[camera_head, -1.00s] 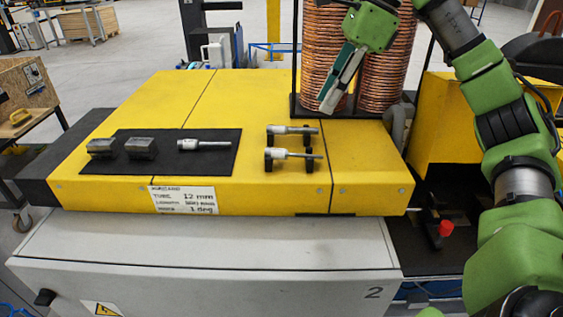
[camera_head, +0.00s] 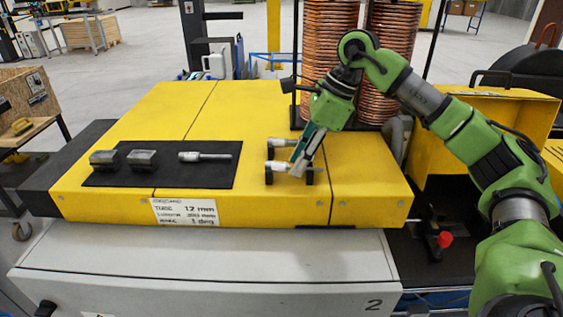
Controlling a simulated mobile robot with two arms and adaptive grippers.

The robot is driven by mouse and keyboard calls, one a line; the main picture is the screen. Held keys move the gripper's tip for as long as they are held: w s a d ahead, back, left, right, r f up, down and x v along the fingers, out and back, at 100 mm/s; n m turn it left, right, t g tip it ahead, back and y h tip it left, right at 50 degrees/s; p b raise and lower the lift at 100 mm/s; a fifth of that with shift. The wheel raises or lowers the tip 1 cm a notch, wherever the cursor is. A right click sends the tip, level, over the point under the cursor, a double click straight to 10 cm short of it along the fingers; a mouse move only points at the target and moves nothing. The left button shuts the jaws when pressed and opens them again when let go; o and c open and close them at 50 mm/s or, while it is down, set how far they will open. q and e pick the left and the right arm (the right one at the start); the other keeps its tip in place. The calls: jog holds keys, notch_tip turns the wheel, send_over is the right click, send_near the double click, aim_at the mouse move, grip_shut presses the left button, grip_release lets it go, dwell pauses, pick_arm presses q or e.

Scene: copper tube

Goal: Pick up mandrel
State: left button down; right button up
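A silver mandrel (camera_head: 205,157) lies on the black mat (camera_head: 215,178) on top of the yellow machine. Two more silver mandrel-like pieces, a rear one (camera_head: 279,142) and a front one (camera_head: 279,166), rest on small black holders further right. My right gripper (camera_head: 299,167) points down at the right part of these two pieces and covers part of them. Its fingers show nearly edge-on, so I cannot tell whether they are open, shut or touching a piece. My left gripper is not in view.
Two grey metal blocks, a left one (camera_head: 103,160) and a right one (camera_head: 142,159), lie on the mat. Copper tube coils (camera_head: 332,50) stand behind the yellow machine top (camera_head: 245,110). A white label (camera_head: 185,212) is on its front edge. The yellow surface between mat and holders is clear.

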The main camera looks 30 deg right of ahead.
jog(key=shift+f, duration=0.1)
jog(key=shift+c, duration=0.3)
grip_shut()
